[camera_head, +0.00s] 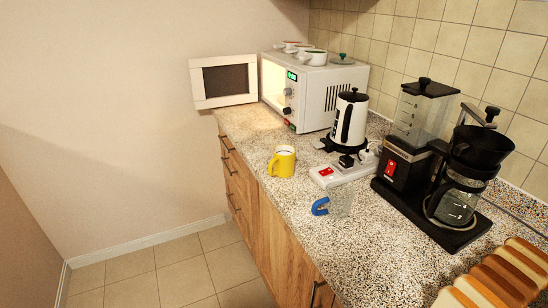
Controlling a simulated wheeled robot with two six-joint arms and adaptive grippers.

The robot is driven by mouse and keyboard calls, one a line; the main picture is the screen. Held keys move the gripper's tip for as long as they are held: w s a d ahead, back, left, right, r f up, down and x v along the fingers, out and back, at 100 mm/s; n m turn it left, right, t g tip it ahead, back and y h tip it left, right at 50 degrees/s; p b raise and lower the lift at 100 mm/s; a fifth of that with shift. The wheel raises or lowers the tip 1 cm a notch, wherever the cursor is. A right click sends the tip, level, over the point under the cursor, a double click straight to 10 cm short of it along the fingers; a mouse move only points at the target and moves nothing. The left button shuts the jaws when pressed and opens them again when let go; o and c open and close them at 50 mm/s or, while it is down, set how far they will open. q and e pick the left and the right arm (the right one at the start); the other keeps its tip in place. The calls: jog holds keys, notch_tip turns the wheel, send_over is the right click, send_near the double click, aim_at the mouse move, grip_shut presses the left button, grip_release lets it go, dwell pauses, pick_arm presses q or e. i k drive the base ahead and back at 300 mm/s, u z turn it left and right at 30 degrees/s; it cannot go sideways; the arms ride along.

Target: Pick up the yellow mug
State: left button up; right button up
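The yellow mug (284,163) stands upright on the speckled countertop (250,146), close to its front edge. Its handle points left, toward the edge, and its inside looks white. Nothing touches it. Neither of my grippers shows in the head view, so I cannot see whether they are open or shut.
Behind the mug a white microwave (326,95) stands with its door (223,81) open to the left.

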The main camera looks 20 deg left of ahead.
aim_at(283, 162)
jog(key=z, duration=3.25)
jog(key=k, duration=1.2)
jog(key=u, duration=0.55)
